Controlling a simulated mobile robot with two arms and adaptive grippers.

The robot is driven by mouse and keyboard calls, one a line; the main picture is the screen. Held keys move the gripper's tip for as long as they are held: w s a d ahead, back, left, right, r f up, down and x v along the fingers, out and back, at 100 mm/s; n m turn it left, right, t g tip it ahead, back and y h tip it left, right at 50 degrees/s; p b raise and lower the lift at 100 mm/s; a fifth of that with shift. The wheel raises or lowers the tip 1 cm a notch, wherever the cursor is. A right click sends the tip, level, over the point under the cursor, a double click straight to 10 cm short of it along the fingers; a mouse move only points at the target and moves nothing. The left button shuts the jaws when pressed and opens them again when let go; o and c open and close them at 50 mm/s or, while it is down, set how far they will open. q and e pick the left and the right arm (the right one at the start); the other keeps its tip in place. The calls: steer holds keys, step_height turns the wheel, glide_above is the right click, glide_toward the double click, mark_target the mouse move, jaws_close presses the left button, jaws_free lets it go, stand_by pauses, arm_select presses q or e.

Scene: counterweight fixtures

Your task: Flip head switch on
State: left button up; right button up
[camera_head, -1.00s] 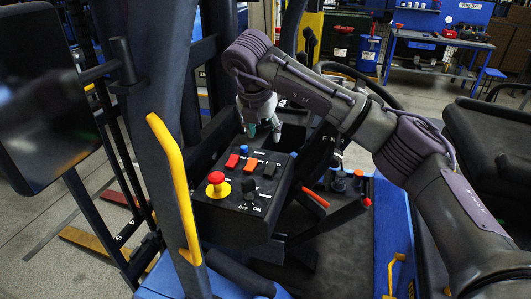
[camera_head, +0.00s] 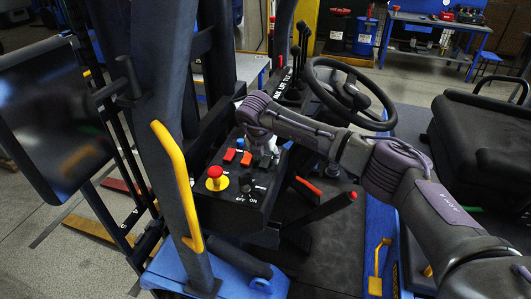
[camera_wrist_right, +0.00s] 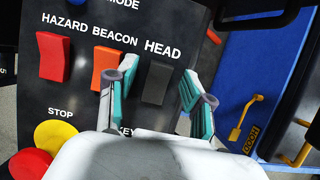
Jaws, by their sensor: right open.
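The HEAD switch (camera_wrist_right: 157,84) is a dark grey rocker on a black control panel (camera_head: 222,205), right of the orange BEACON rocker (camera_wrist_right: 104,66). My right gripper (camera_wrist_right: 159,82) is open, its two teal-padded fingers on either side of the HEAD switch in the wrist view. I cannot tell whether either finger touches it. The left finger overlaps the lower part of the BEACON rocker. In the head view my right gripper is over the panel's upper right, its fingers mostly hidden by the wrist. My left gripper is not in view.
The red HAZARD rocker (camera_wrist_right: 54,57) is at the left of the row. A red stop button on a yellow base (camera_head: 216,180) and a black key knob (camera_head: 246,184) sit lower. A steering wheel (camera_head: 322,76), levers (camera_head: 294,75) and a yellow grab handle (camera_head: 178,185) surround the panel.

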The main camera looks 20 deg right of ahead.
steer(key=shift+c, duration=0.2)
jaws_close()
steer(key=shift+w+d+f+g+y+b, duration=0.1)
steer(key=shift+w+f+g+y+b, duration=0.25)
steer(key=shift+g+b, duration=0.6)
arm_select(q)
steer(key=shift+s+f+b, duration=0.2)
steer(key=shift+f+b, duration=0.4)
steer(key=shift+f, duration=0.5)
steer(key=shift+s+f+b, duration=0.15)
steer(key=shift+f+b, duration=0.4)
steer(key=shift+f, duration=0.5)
arm_select(e)
steer(key=shift+w+d+r+g+y, duration=0.15)
steer(key=shift+r+g+y, duration=0.05)
steer(key=shift+g+y, duration=0.75)
steer(key=shift+o, duration=0.2)
jaws_free()
